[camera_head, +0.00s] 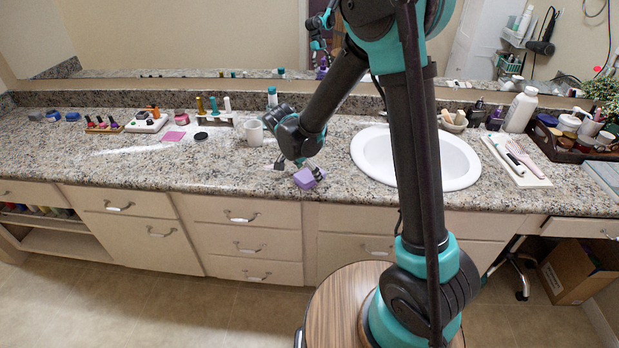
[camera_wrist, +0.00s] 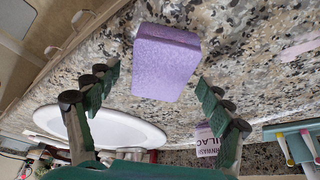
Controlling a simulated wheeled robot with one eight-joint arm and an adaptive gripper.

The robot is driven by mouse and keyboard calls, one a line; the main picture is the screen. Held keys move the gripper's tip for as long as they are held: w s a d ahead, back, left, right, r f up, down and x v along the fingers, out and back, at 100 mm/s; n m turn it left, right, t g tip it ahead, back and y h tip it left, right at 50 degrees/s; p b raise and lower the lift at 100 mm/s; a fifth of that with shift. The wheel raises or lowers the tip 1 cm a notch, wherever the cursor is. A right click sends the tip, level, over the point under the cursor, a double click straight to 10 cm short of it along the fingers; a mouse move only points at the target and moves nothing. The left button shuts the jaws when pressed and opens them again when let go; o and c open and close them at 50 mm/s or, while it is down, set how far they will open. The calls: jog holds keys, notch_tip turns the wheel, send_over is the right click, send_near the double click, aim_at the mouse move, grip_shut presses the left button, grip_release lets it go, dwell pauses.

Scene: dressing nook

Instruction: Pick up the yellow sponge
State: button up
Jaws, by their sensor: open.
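No yellow sponge shows in either view. A purple, sponge-like block (camera_head: 304,179) lies near the front edge of the granite counter, and in the wrist view the block (camera_wrist: 166,62) sits between and ahead of the fingertips. My gripper (camera_head: 297,167) is open just above the counter by the block. In the wrist view my gripper (camera_wrist: 157,78) has one finger on each side, with gaps to the block. I see no contact with the block.
A pink square pad (camera_head: 174,137) lies farther left. The sink (camera_head: 461,164) is to the right. The front counter left of the block is clear.

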aim_at(308, 174)
jog(key=shift+f, duration=0.2)
dwell(0.6)
jog(key=c, duration=0.8)
jog(key=shift+c, duration=0.3)
jog(key=shift+r, duration=0.15)
notch_tip(308, 174, up, 20)
jog(key=shift+r, duration=0.1)
